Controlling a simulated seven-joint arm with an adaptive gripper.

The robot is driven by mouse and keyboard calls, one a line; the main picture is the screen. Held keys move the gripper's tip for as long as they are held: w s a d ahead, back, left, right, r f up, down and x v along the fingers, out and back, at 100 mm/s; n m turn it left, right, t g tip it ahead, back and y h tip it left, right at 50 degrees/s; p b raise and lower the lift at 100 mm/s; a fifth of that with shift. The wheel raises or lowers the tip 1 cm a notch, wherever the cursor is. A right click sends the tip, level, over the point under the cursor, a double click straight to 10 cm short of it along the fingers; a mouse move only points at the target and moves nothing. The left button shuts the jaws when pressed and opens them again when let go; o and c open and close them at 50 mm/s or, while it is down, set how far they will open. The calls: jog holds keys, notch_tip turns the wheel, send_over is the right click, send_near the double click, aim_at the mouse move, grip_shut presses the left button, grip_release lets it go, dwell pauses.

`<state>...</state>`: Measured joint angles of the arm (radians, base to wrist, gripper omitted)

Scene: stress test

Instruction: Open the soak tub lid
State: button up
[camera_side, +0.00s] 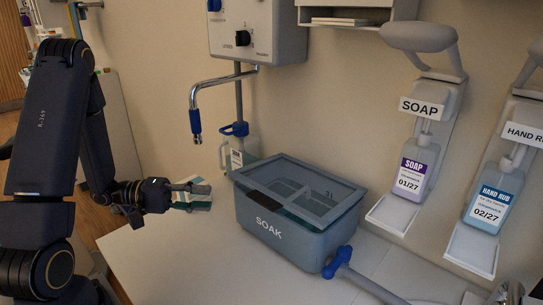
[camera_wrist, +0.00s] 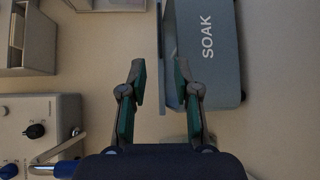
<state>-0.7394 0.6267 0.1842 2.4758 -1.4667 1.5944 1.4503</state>
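The blue-grey soak tub (camera_side: 318,245), marked SOAK, stands on the counter in the side view. Its lid (camera_side: 335,208) lies over the top, with clear panels and a dark patch at the front edge. The lid looks shut. My gripper (camera_side: 204,194) is left of the tub, apart from it, near rim height. In the wrist view my gripper (camera_wrist: 162,82) is open, with nothing held between its fingers. The tub (camera_wrist: 222,65) appears sideways there, beyond the fingers, and the lid edge (camera_wrist: 160,50) lines up with the gap between them.
A jug (camera_side: 240,152) is behind the tub. Soap (camera_side: 412,172) and hand rub (camera_side: 490,205) dispensers hang on the right wall. A control box with a bent spout (camera_side: 195,105) is above. The front counter (camera_side: 190,265) is clear.

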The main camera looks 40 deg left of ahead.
aim_at(276, 202)
jog(key=x, duration=1.6)
jog(key=shift+w+d, duration=0.2)
jog(key=shift+d, duration=0.1)
grip_shut()
